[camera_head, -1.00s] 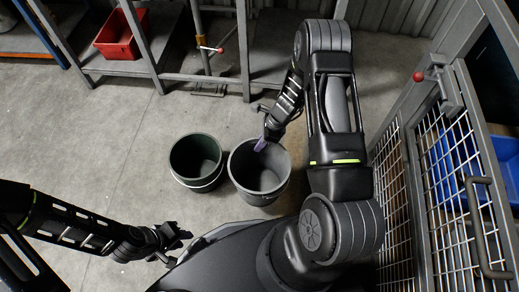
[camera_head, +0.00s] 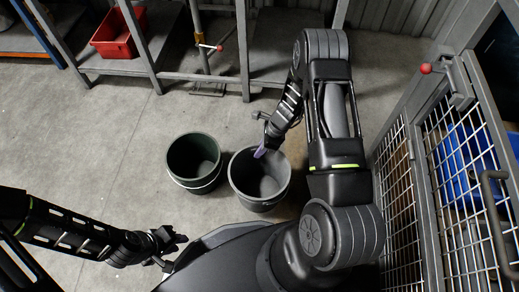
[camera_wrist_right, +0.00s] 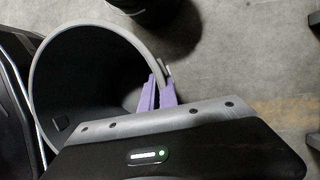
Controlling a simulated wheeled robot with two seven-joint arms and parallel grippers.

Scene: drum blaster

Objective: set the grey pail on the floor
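The grey pail (camera_head: 243,185) stands upright in front of my base in the head view, right of a dark green pail. It also fills the left of the right wrist view (camera_wrist_right: 60,55), with its open mouth toward the camera and its inside dark. My right gripper (camera_head: 260,151) is at the pail's far rim, its purple fingers (camera_wrist_right: 158,92) shut on the rim, one inside and one outside. I cannot tell whether the pail's bottom touches the floor. My left gripper (camera_head: 172,250) is open and empty, low at the left, apart from both pails.
The dark green pail (camera_head: 180,181) stands close beside the grey pail on the concrete floor (camera_head: 110,130). A metal rack with a red bin (camera_head: 118,33) is at the back. A wire mesh cage (camera_head: 462,165) stands at the right. Floor at the left is clear.

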